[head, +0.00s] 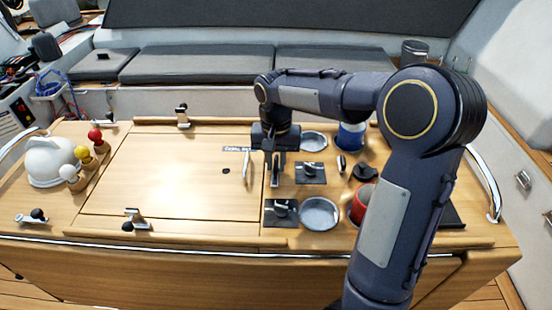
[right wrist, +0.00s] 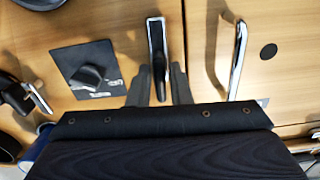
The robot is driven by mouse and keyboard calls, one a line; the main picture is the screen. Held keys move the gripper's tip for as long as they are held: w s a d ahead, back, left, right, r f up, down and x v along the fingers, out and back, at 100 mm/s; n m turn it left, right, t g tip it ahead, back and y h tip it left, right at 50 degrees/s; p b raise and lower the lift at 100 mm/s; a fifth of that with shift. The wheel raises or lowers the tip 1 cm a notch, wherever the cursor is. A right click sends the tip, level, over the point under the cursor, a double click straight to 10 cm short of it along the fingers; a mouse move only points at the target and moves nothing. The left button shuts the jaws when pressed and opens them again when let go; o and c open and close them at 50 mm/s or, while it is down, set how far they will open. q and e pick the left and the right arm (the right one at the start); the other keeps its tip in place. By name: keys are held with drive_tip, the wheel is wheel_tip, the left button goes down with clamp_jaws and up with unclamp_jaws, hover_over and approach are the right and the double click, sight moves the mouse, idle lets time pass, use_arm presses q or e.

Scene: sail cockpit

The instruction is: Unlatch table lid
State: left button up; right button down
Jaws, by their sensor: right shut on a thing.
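The table lid (head: 165,175) is a flat wooden panel lying closed in the cockpit table. My right gripper (head: 275,167) points down at the lid's right edge. In the right wrist view its fingers (right wrist: 161,88) are shut on a latch (right wrist: 157,38), a metal lever with a dark handle. The gripper hides most of this latch in the head view. Similar latches sit at the lid's back edge (head: 182,116) and front edge (head: 134,220). A curved metal pull handle (head: 247,168) stands on the lid just left of the gripper; it also shows in the right wrist view (right wrist: 236,60). My left gripper is out of view.
Right of the gripper are black knob panels (head: 310,173), round metal dishes (head: 320,212), a blue cup (head: 351,136) and a red cup (head: 362,203). A white kettle-like object (head: 48,160) and coloured knobs (head: 82,155) stand at the left. My right arm covers the table's right side.

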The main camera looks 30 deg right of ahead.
sight(276, 161)
drive_tip(key=shift+n, duration=0.5)
drive_tip(key=c, duration=1.4)
unclamp_jaws()
drive_tip(key=shift+c, duration=0.2)
wheel_tip(276, 161, up, 7)
drive_tip(key=shift+r, duration=0.4)
